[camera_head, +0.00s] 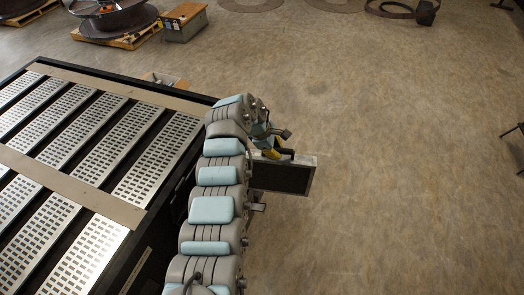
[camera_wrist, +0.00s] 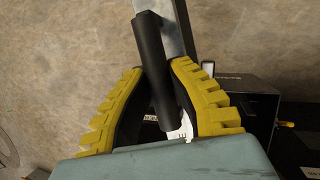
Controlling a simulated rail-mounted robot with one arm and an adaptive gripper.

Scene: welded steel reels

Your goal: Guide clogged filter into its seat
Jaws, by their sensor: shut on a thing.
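The clogged filter (camera_head: 282,177) is a dark rectangular panel in a pale metal frame, standing on edge off the right side of the perforated table. My gripper (camera_head: 279,152) is at its top edge, with yellow-and-black fingers shut on it. In the wrist view my gripper (camera_wrist: 160,85) closes around a black bar, which seems to be the filter's handle; the filter's metal frame (camera_wrist: 178,22) shows behind it. My arm hides the filter's left end. I cannot make out the seat clearly.
The black table (camera_head: 150,185) with perforated metal strips fills the left. In the wrist view a dark box (camera_wrist: 247,98) and a yellow-tipped lever (camera_wrist: 287,124) are at right. Reels on pallets (camera_head: 120,35) stand far back. The floor at right is largely clear.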

